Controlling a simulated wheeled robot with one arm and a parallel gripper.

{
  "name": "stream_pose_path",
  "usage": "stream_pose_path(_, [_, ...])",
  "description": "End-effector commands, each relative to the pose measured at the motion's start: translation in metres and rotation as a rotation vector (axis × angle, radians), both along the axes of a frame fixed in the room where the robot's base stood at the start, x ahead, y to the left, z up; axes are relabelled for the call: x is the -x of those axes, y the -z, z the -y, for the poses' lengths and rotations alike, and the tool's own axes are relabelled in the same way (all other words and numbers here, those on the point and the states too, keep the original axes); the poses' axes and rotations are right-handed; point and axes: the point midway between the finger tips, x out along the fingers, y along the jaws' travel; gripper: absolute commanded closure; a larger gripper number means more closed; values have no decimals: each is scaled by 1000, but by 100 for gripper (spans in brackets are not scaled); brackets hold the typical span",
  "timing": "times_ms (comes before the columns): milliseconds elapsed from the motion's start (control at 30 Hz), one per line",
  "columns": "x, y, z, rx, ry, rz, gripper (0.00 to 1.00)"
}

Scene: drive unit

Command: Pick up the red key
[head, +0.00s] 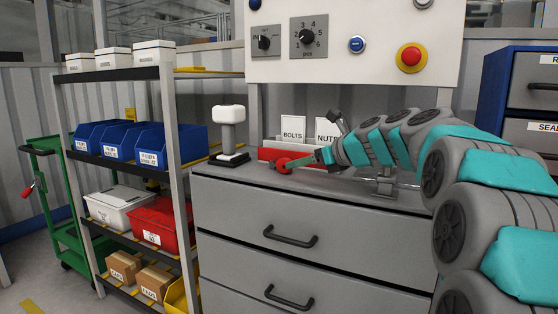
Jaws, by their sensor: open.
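A small red piece with a rounded head (283,163), which looks like the red key, shows on the grey cabinet top in front of a red bin. My gripper (298,162) reaches in from the right, low over the cabinet top, with its tip right at the red piece. Its jaws are open. The view is too small to tell whether the red piece is between the fingers or only beside them. Part of the red piece may be hidden by the fingers.
A red bin (266,154) and cards marked BOLTS (292,134) and NUTS (326,131) stand behind my gripper. A metal fixture (385,182) sits under my arm. The cabinet's front left top is clear.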

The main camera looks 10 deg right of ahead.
Motion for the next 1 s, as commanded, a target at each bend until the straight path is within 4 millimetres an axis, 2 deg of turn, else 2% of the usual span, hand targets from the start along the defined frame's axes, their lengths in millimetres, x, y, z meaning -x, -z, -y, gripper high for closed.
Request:
stream_pose_path(467, [-29, 14, -15, -6, 4, -3, 35])
stream_pose_path(767, [-60, 29, -33, -5, 5, -2, 35])
stream_pose_path(1000, [-63, 30, -35, -7, 5, -1, 35])
